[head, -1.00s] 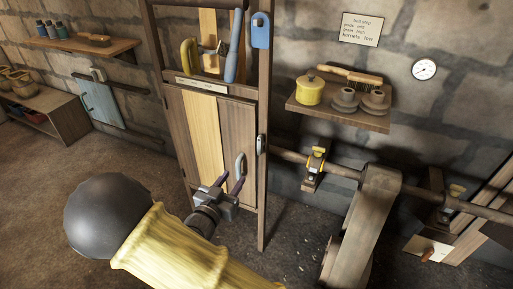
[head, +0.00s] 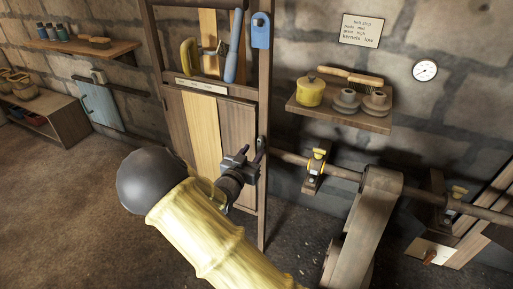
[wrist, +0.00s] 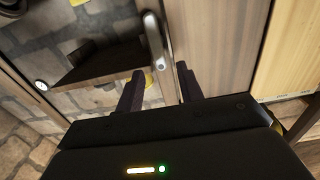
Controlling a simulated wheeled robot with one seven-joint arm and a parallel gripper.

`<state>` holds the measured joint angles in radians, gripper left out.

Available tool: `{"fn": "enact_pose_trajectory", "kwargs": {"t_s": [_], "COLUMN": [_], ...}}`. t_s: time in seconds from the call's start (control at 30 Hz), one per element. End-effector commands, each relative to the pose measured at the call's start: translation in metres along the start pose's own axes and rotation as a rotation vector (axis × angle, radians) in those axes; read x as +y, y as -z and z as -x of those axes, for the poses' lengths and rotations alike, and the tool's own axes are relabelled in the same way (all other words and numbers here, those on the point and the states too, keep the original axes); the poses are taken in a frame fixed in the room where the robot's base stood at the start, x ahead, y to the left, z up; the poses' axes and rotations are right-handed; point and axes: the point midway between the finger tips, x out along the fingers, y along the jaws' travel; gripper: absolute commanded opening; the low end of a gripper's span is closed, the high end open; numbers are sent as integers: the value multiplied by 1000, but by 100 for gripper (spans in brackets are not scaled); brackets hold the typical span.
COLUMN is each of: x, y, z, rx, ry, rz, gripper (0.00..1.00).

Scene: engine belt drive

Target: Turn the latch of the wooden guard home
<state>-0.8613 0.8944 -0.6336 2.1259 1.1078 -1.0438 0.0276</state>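The wooden guard (head: 238,125) is a tall panelled door with a pale yellow middle board, set in a dark wooden frame. My gripper (head: 254,152) is at the frame's right post, in front of the guard's right edge. In the wrist view my gripper (wrist: 160,84) has its two dark fingers apart. A slim grey metal piece (wrist: 158,42), apparently the latch, runs upright in line with the gap between them. I cannot tell whether the fingers touch it. In the head view my gripper largely hides the latch and the door's handle.
A shaft with a yellow-topped bearing (head: 317,158) runs along the wall to the right of the post. A wooden belt casing (head: 377,205) stands at lower right. A shelf (head: 340,116) with a yellow pot and cups is above. The floor at left is free.

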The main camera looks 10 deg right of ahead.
Motion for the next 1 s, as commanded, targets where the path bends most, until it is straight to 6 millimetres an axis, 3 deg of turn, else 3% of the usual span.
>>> {"fn": "enact_pose_trajectory", "kwargs": {"t_s": [0.2, 0.57, 0.77, 1.0], "x": [1, 0, 0, 0], "y": [-1, 0, 0, 0], "z": [-32, -39, -38, -38], "rx": [1, 0, 0, 0], "ry": [-1, 1, 1, 1], "rz": [1, 1, 1, 6], "gripper": [37, 37, 2, 0]}}
